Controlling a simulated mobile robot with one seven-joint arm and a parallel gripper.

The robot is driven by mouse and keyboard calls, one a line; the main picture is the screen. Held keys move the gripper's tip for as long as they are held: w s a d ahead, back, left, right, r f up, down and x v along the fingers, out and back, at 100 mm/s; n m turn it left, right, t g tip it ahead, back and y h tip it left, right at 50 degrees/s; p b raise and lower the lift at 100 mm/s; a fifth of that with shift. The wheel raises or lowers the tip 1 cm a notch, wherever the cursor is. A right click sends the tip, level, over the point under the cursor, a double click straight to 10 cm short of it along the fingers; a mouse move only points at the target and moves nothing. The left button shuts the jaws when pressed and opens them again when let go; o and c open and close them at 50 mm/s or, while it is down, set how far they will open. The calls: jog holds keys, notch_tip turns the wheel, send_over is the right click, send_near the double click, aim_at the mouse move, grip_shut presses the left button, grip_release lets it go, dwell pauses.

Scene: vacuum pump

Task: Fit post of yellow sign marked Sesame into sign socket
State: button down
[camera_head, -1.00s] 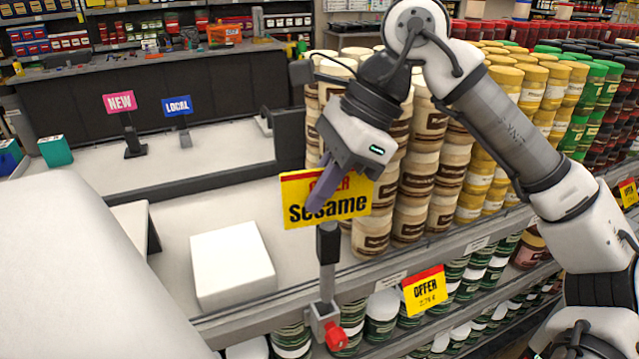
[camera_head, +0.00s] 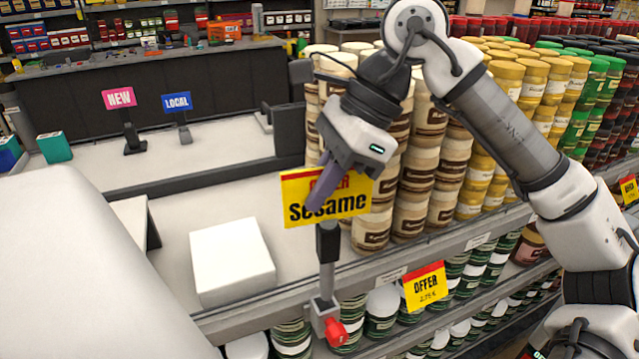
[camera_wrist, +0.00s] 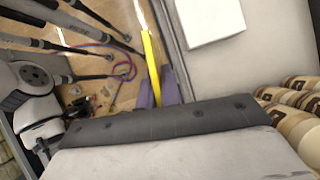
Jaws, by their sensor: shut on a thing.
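The yellow sign (camera_head: 340,208) marked Sesame, with a red Offer band, stands nearly upright in the head view. My gripper (camera_head: 318,205) is shut on it, with a purple finger across its face. In the wrist view the sign (camera_wrist: 151,62) shows edge-on between the purple fingers (camera_wrist: 159,90). A black post piece (camera_head: 328,241) hangs below it, in line with a grey stem (camera_head: 327,278). At the bottom is a grey block, apparently the socket (camera_head: 323,310), with a red knob (camera_head: 336,332), in front of the shelf edge. I cannot tell where post and socket meet.
Stacked jars (camera_head: 410,200) stand close behind and right of the sign. A white box (camera_head: 232,262) lies on the shelf to the left. A NEW sign (camera_head: 119,98) and a LOCAL sign (camera_head: 176,102) stand further back. An OFFER tag (camera_head: 424,285) hangs on the shelf edge.

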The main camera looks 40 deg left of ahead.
aim_at(315, 223)
jog(key=shift+n+h, duration=0.3)
jog(key=shift+n, duration=0.4)
jog(key=shift+s+f+b, duration=0.15)
jog(key=shift+f+b, duration=1.35)
jog(key=shift+f, duration=1)
jog(key=c, duration=1.5)
grip_release()
jog(key=shift+r, duration=0.1)
jog(key=v, duration=1.3)
jog(key=shift+w+r, duration=0.2)
jog(key=shift+w, duration=0.15)
jog(key=shift+f, duration=0.1)
